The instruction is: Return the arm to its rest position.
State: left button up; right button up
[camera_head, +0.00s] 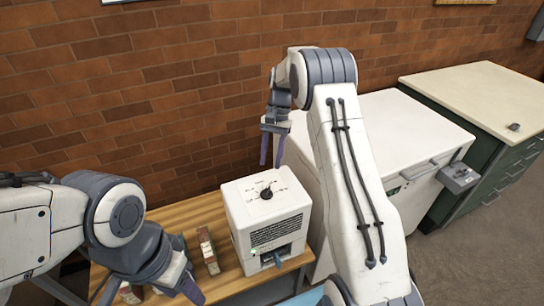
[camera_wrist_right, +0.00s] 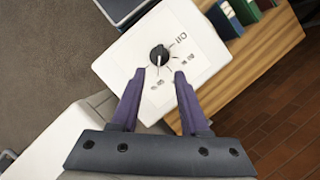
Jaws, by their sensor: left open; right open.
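The dial (camera_wrist_right: 159,55) shows beyond the fingertips. My right arm rises from the lower right and bends back down at the elbow. My left gripper (camera_head: 148,291) is low at the bottom left over the wooden table, its purple fingers spread; no held object shows.
The wooden table (camera_head: 190,213) bears the white machine (camera_head: 238,208) and small upright red-and-white boxes (camera_head: 208,252). In the wrist view, a green and a red item stand near the machine. A large white cabinet (camera_head: 405,125) and a green drawer cabinet (camera_head: 480,85) are at right.

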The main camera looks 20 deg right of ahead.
jog(key=shift+v, duration=0.8)
